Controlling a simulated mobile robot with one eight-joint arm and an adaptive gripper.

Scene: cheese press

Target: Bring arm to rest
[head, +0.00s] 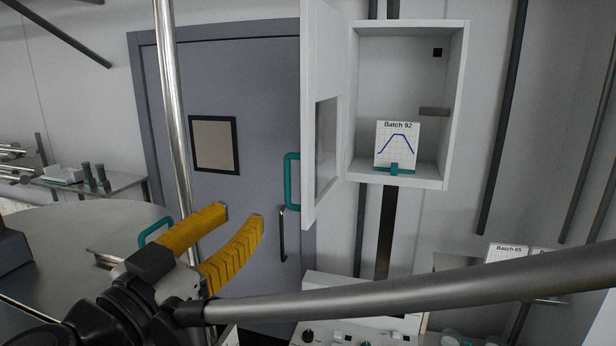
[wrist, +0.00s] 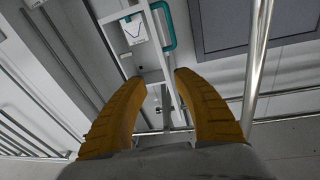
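My gripper (head: 243,226) has two yellow ribbed fingers and is raised at the lower left of the head view, in front of the grey door. Its fingertips are spread apart with nothing between them. In the wrist view my gripper (wrist: 154,78) is also open and empty, with the wall cabinet beyond the fingertips. The white wall cabinet (head: 455,110) stands open, and its door (head: 316,60) with a teal handle (head: 291,181) is swung out to the left. Inside stands a card marked "Batch 92" (head: 397,142) in a teal holder (head: 395,169). My gripper is apart from all of these.
A vertical metal pole (head: 173,110) rises close to my gripper. A round steel surface (head: 75,235) lies at the left, with a side table (head: 120,183) behind it. A white control panel (head: 345,330) and a "Batch 65" card (head: 507,258) are at the lower right.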

